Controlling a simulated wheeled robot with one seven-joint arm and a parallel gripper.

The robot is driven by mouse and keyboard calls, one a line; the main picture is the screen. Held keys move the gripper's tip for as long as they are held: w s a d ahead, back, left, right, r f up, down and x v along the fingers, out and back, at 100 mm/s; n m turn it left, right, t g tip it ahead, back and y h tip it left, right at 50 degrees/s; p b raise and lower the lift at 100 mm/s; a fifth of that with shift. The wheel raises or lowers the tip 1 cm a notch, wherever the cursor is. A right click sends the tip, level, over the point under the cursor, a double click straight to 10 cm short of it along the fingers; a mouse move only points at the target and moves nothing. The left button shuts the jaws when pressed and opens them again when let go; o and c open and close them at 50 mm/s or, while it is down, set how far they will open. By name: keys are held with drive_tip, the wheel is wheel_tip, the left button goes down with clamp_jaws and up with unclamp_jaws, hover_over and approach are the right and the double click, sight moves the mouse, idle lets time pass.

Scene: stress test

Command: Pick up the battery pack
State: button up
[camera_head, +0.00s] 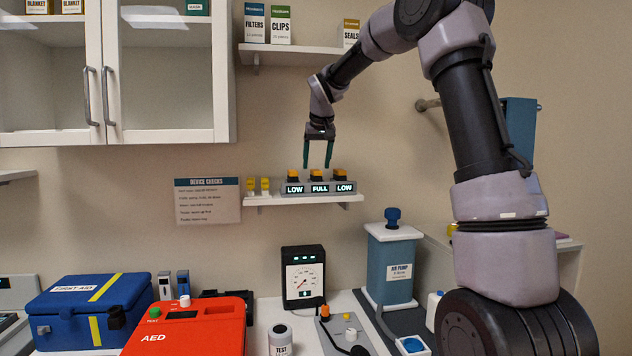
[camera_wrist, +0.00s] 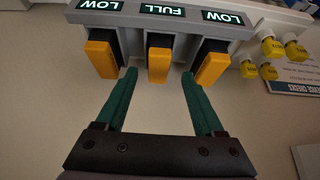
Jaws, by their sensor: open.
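Three orange-topped battery packs stand in a grey charger (camera_head: 307,188) on the small wall shelf. The left pack (camera_head: 295,175) and right pack (camera_head: 341,174) are over LOW displays; the middle pack (camera_head: 319,174) is over FULL. In the wrist view the charger (camera_wrist: 190,25) is at the top, with the middle pack (camera_wrist: 158,62) between two others. My gripper (camera_head: 317,166) points down just above the middle pack, open and empty. In the wrist view its green fingertips (camera_wrist: 159,75) lie either side of the middle pack's near end, close to the gaps beside the outer packs. Contact cannot be told.
Small yellow items (camera_head: 258,185) stand left of the charger on the same shelf (camera_head: 303,200); they show at right in the wrist view (camera_wrist: 272,47). An upper shelf (camera_head: 290,50) holds boxes. Below, the counter holds a gauge (camera_head: 303,277), air pump (camera_head: 392,265) and red AED (camera_head: 188,328).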

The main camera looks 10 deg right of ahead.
sight(317, 170)
drive_tip(key=shift+x, duration=1.5)
drive_tip(key=shift+d, duration=0.1)
clamp_jaws()
drive_tip(key=shift+r, duration=0.2)
